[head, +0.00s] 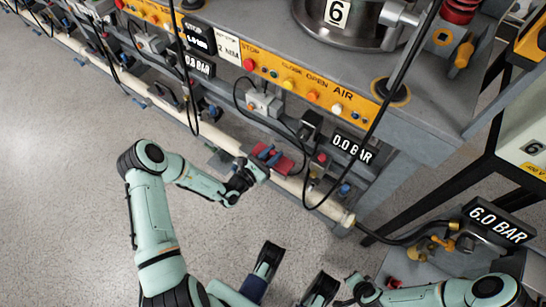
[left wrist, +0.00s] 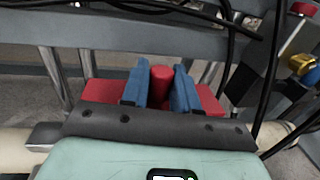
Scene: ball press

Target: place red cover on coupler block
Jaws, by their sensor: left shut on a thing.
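The red cover (head: 287,165) is a flat red plate with a round upright knob. It also shows in the left wrist view (left wrist: 161,86). My left gripper (head: 268,154) has blue fingers and is shut on the knob, one finger on each side, with the plate spreading out to both sides. The cover is in front of the bench's lower part, near the pale pipe. I cannot tell which of the small blocks under the bench is the coupler block. My right arm shows at the lower right; its gripper's fingers are not clear.
A pale pipe (head: 228,143) runs low along the bench. A grey box (head: 263,103) with hoses and a black block (head: 311,124) sit under the orange button strip. Black hoses hang down in front. A "0.0 BAR" display (head: 352,149) is right of them. The floor at left is clear.

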